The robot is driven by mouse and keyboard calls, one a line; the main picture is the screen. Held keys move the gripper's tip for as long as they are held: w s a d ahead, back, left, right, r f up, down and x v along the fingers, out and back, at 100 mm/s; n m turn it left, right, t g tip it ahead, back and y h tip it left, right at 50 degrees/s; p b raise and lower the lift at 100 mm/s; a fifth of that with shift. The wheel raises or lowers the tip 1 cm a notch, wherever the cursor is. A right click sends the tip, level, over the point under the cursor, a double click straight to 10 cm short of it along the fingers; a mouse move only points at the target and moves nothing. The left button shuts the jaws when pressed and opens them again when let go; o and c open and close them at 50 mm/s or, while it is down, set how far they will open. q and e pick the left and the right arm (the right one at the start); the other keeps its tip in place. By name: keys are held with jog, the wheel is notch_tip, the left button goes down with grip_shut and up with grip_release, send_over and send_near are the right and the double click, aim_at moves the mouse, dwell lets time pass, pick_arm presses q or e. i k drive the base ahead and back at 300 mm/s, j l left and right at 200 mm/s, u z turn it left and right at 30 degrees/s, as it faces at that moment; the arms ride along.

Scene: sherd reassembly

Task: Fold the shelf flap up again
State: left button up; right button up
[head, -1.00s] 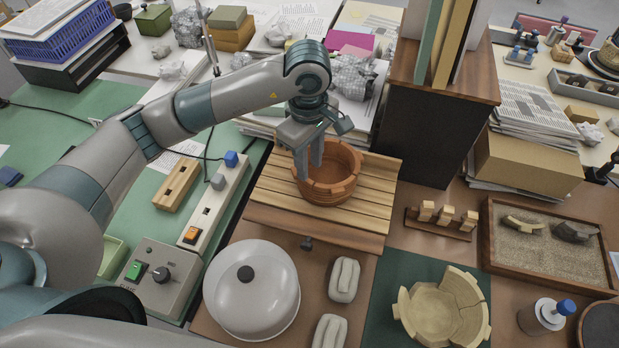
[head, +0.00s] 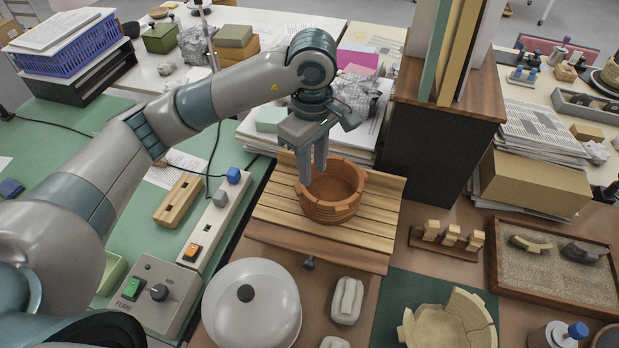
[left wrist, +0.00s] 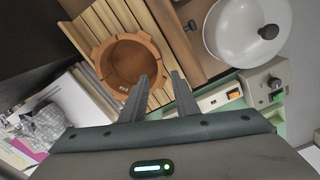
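The shelf (head: 275,215) is a light slatted wooden board with a darker plain strip (head: 315,250) along its front edge. The strip looks about level or slightly sloped; I cannot tell which part is hinged. A small dark knob (head: 309,262) sits at its front. A terracotta bowl (head: 338,208) with a notched rim stands on the slats. My left gripper (head: 312,172) points down at the bowl's left rim. Contact is unclear. My right gripper is not in view.
A white domed lid (head: 262,315) and a pale wrapped block (head: 347,300) lie in front of the shelf. A dark cabinet (head: 430,135) stands close on the right. A power strip (head: 212,225) and control box (head: 150,295) are on the left.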

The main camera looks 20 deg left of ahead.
aim_at(343, 254)
jog(key=k, duration=2)
